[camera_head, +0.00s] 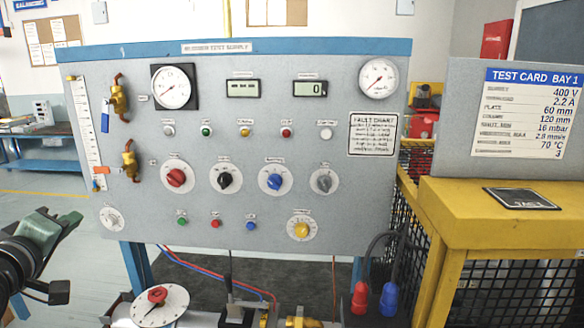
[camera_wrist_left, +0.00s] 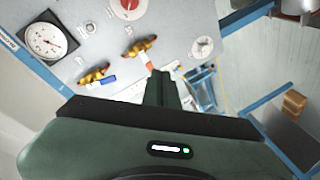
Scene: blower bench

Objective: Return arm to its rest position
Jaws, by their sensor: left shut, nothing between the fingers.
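My left gripper (camera_head: 76,220) shows at the lower left of the head view, beside the lower left edge of the grey test panel (camera_head: 330,215). In the left wrist view its dark green fingers (camera_wrist_left: 160,78) are shut together with nothing between them. The tips point toward the panel's left edge, near the orange-handled brass valve (camera_wrist_left: 140,46) in the picture; I cannot tell the exact gap. That valve also shows in the head view (camera_head: 130,160), above the gripper. A brass valve with a blue handle (camera_head: 118,98) sits higher. My right gripper is not in view.
A yellow frame with mesh (camera_head: 480,215) stands at the right, carrying a test card board (camera_head: 460,130). A white dial with a red knob (camera_head: 160,305) is at the bottom, below the panel. Open floor (camera_head: 60,200) lies left of the panel.

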